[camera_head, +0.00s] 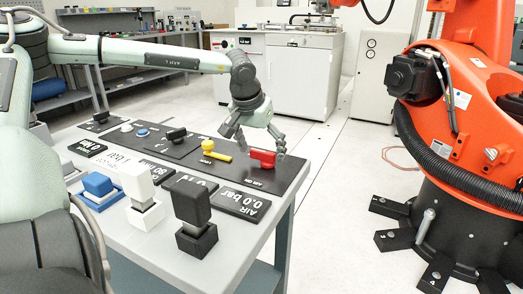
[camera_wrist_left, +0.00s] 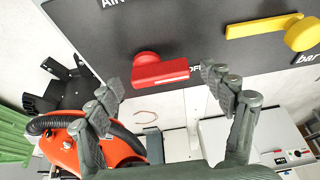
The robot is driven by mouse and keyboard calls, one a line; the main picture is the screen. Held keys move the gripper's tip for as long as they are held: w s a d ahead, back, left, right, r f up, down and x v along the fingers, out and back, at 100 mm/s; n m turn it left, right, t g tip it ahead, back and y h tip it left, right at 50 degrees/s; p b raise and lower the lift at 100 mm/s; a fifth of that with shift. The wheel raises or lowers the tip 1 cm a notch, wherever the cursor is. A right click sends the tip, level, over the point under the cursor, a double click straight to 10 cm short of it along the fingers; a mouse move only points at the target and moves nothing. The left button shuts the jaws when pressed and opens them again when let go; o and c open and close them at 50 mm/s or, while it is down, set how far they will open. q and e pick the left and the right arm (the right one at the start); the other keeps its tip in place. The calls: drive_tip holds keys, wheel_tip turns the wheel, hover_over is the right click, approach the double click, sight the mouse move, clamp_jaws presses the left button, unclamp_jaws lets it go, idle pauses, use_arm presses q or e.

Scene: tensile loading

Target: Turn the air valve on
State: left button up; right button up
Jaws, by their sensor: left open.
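The air valve is a red handle (camera_head: 262,158) on a dark panel (camera_head: 290,172) on the bench top, near its right end. My left gripper (camera_head: 252,146) is over the handle with fingers spread. In the wrist view its fingertips (camera_wrist_left: 163,92) are wide apart, one on each side of the handle, with visible gaps. Nothing is held. My right gripper is not in view.
A yellow lever (camera_head: 216,155) sits on the panel left of the red handle. Black, white and blue block-like pieces (camera_head: 192,203) stand at the bench front beside a "0.0 bar" label (camera_head: 240,203). An orange robot arm (camera_head: 465,110) stands to the right across clear floor.

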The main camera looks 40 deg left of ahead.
use_arm(q)
drive_tip(key=shift+w+f, duration=0.1)
drive_tip(key=shift+f, duration=0.05)
drive_tip(key=shift+c, duration=0.2)
drive_tip(key=c, duration=1.1)
